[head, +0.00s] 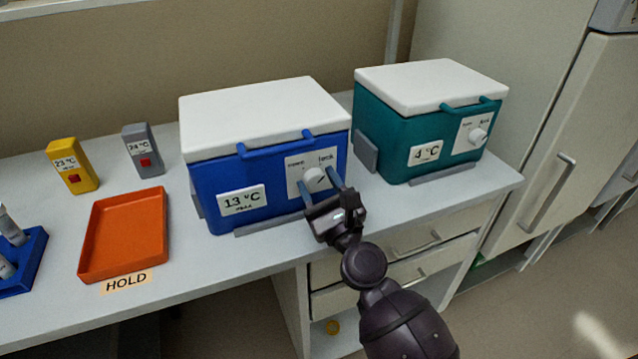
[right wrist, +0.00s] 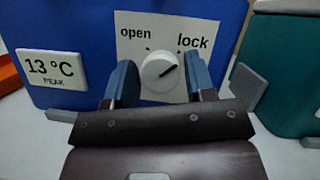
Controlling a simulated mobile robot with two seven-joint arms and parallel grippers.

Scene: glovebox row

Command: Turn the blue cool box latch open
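The blue cool box (head: 225,180) stands on the bench with its white lid (head: 265,112) closed and a 13 °C label on its front. Its latch is a round white knob (head: 315,180) on a plate marked "open" and "lock". In the right wrist view the knob (right wrist: 160,74) has its dark mark pointing up and right, towards "lock". My right gripper (head: 320,184) is in front of the plate. Its blue fingers (right wrist: 160,80) are apart, one on each side of the knob, with gaps visible. Whether they reach knob depth is unclear. My left gripper is not in view.
A teal cool box (head: 395,140) marked 4 °C stands to the right. An orange tray (head: 125,235), a yellow device (head: 73,165), a grey device (head: 143,150) and a blue tube rack (head: 28,265) are on the left. Drawers (head: 410,240) are under the bench.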

